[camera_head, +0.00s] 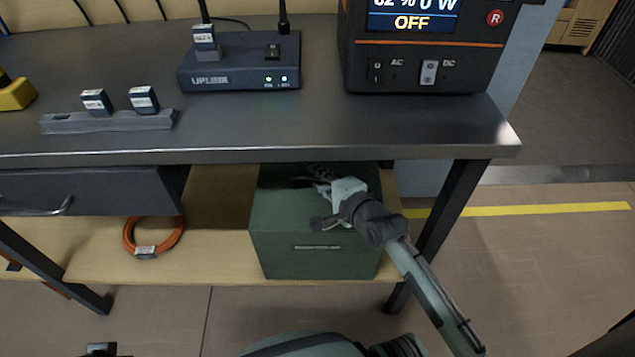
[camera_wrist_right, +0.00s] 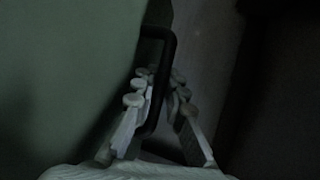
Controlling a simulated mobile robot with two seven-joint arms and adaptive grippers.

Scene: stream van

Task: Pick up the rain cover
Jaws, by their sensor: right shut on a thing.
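A dark green box-shaped thing (camera_head: 300,262) with a small label on its front, apparently the rain cover, is on the wooden lower shelf under the bench. Its label is too small to read. My right gripper (camera_head: 319,203) is at its upper part, in front of the top edge. In the right wrist view, the green side (camera_wrist_right: 60,65) fills the left, and a black loop handle (camera_wrist_right: 170,48) stands out beside it. The fingers (camera_wrist_right: 164,88) are closed around the handle's lower part. My left gripper is not in view.
The metal bench top (camera_head: 290,125) overhangs the green thing closely. A drawer (camera_head: 90,190) and an orange cable coil (camera_head: 128,240) are to the left. Open floor (camera_head: 550,260) lies at right.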

